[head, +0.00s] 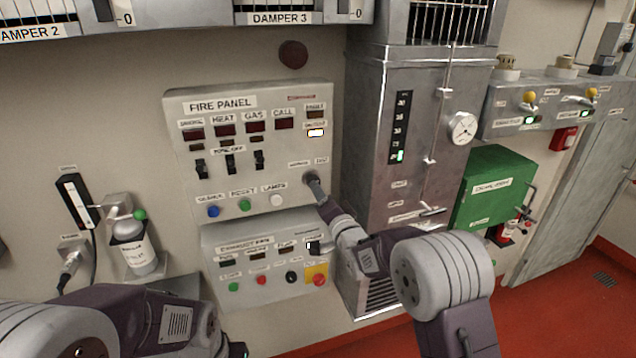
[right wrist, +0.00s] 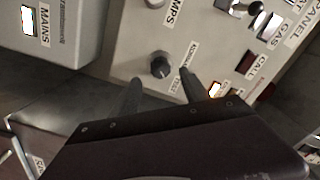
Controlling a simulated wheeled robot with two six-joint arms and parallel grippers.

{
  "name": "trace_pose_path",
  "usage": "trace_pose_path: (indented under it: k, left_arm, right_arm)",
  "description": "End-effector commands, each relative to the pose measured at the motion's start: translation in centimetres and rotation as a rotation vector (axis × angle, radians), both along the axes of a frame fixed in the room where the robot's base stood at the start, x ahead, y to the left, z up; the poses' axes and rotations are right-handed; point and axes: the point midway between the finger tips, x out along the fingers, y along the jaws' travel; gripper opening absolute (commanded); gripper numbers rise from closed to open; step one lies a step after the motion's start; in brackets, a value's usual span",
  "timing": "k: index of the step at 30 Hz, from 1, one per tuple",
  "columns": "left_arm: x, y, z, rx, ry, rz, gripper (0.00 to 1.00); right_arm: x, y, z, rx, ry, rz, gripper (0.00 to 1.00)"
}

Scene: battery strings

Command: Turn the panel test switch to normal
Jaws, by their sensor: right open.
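The panel test switch, a dark round knob (right wrist: 160,65), shows in the right wrist view on the pale fire panel (head: 255,98), beside the NORMAL and TEST labels. Which label its pointer faces is too small to tell. My right gripper (right wrist: 160,88) is open, its two dark fingers pointing at the panel. The knob appears just beyond and between the fingertips; I cannot tell whether they touch it. In the head view my right gripper (head: 316,188) reaches the panel's lower right and largely hides the knob.
The exhaust fan panel (head: 215,262) sits just below, with several buttons and a yellow-backed switch. The lamps button (head: 277,200) is left of my right gripper. A grey metal cabinet (head: 372,130) stands close on the right.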

Motion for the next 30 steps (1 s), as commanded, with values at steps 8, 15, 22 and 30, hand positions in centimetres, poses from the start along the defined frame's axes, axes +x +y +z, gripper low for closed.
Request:
trace_pose_path:
  k: [8, 15, 22, 30]
  left_arm:
    - [0.0, 0.0, 2.9, 0.000, 0.000, 0.000, 0.00]
    - [0.0, 0.0, 3.2, 0.000, 0.000, 0.000, 0.00]
    - [0.0, 0.0, 3.2, 0.000, 0.000, 0.000, 0.00]
    - [0.0, 0.0, 3.1, 0.000, 0.000, 0.000, 0.00]
  right_arm:
    - [5.0, 1.6, 0.3, -0.001, 0.002, 0.000, 0.54]
    - [6.4, 2.1, 0.1, 0.000, 0.001, -0.001, 0.54]
    - [6.4, 2.1, 0.0, -0.001, 0.000, -0.001, 0.46]
    - [6.4, 2.1, 0.0, -0.001, 0.000, -0.001, 0.00]
